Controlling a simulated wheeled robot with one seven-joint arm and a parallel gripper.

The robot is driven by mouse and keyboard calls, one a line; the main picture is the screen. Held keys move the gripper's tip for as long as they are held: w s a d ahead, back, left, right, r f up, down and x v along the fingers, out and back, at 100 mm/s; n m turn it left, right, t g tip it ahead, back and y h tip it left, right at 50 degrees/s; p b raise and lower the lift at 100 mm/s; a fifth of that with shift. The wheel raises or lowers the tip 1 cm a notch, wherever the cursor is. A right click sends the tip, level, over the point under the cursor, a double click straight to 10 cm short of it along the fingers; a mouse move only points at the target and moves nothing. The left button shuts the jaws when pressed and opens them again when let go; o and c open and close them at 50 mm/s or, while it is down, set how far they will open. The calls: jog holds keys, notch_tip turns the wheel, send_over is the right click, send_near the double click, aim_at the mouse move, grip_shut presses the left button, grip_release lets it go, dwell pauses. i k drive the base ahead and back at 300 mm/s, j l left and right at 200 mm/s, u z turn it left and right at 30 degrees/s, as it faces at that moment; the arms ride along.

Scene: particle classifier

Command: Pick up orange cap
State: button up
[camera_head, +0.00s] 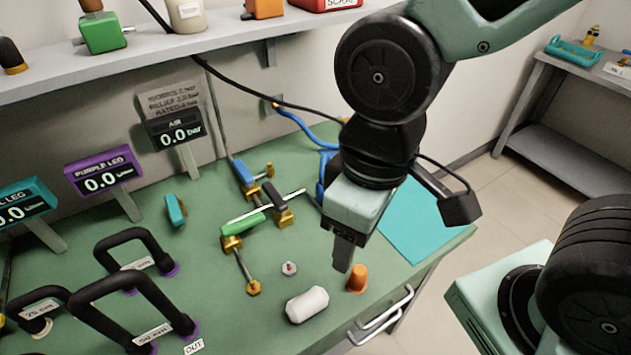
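The orange cap (357,279) stands on the green table near its front right edge. It is a small, tapered piece with its narrower end up. My gripper (342,266) hangs above and just left of the cap, pointing down. Its fingers overlap the cap's left side in the picture, and I cannot tell whether they touch it. The fingers show as one narrow dark shape, so their opening cannot be judged.
A white cylinder (307,305) lies left of the cap, with a small white-and-red fitting (289,268) behind it. Brass valves with a green handle (243,229) stand further left. A teal mat (420,222) lies right. Black hose loops (130,290) occupy the left.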

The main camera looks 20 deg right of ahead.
aim_at(359, 273)
jog(key=k+j+z, duration=0.1)
jog(key=k, duration=0.35)
jog(key=i, duration=0.25)
jog(key=k+j+u, duration=0.1)
jog(key=j, duration=0.3)
jog(key=k+j+u, duration=0.15)
jog(key=j, duration=0.3)
jog(key=j+u, duration=0.1)
jog(key=j, duration=0.3)
